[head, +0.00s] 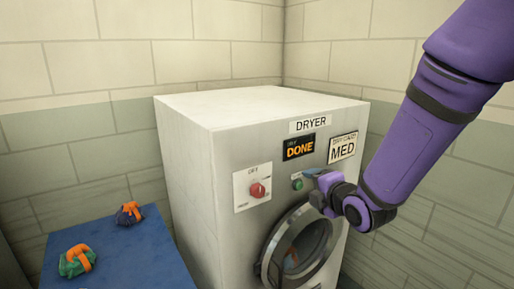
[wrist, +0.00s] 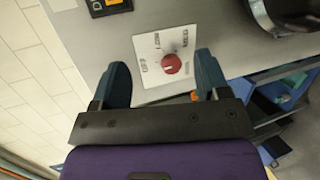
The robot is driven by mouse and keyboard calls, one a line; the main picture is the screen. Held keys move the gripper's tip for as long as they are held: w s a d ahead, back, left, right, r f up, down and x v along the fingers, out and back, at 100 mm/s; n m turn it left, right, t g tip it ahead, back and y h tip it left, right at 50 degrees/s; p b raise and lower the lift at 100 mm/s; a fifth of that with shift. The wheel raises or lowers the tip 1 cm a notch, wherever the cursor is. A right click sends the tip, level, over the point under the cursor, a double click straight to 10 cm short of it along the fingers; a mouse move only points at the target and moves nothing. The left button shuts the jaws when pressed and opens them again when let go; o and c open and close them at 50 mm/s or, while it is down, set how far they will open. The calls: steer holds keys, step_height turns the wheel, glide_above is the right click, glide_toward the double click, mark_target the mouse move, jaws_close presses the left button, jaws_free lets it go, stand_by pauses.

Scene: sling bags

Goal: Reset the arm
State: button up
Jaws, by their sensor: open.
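My purple arm reaches in from the upper right in the head view. My gripper (head: 312,178) is by the dryer's front panel, near the green button (head: 297,184) and above the round door. In the wrist view, my gripper (wrist: 160,64) has its two dark blue-grey fingers spread wide, with nothing held between them. The red knob (wrist: 171,63) on its white plate shows beyond the gap between the fingers. The knob also shows in the head view (head: 257,190), left of my gripper. Contact between fingers and panel cannot be told.
The white dryer (head: 225,107) stands against the tiled walls; its display (head: 299,147) reads DONE. Its round door (head: 268,262) looks shut, with something reddish behind the glass. A blue table (head: 130,262) at left holds a green bag (head: 70,266) and a dark bag (head: 124,218), both with orange straps.

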steer(key=s+d+r+m+g+h, duration=0.4)
steer(key=s+d+r+m, duration=0.5)
steer(key=d+m, duration=0.3)
steer(key=s+d+r+m+g, duration=0.1)
steer(key=s+r+m+g, duration=0.1)
steer(key=s+m, duration=0.4)
steer(key=s+d+r+m+g+h, duration=0.1)
steer(key=s+m, duration=0.4)
steer(key=s, duration=0.7)
steer(key=shift+s+d+r+m+g, duration=0.2)
steer(key=shift+d+r+m+g, duration=0.2)
steer(key=shift+d+r+g, duration=0.35)
